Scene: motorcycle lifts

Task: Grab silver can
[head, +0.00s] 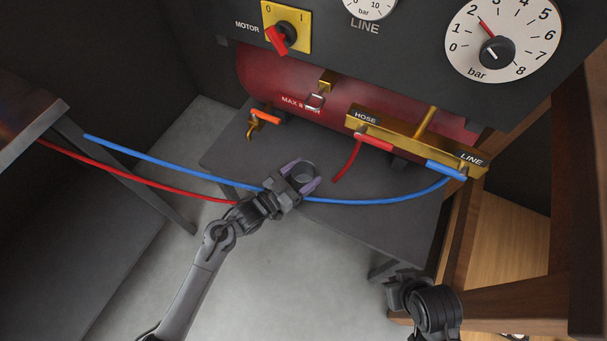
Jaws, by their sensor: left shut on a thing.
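The silver can (306,171) shows in the head view as a small grey round thing with a dark top, over the dark bench surface. My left gripper (302,177), with purple fingertips, is shut on it, one finger on each side. The fingers hide part of the can's sides. I cannot tell whether the can rests on the bench or is lifted off it. My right gripper (397,282) is at the lower right, away from the can; its fingers are not clear.
A blue hose (385,200) runs behind or under my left gripper to the LINE fitting. A red hose (140,180) lies to the left. A red tank (290,85), brass manifold (415,135) and gauge panel (400,60) stand behind. A wooden frame (530,310) is at right.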

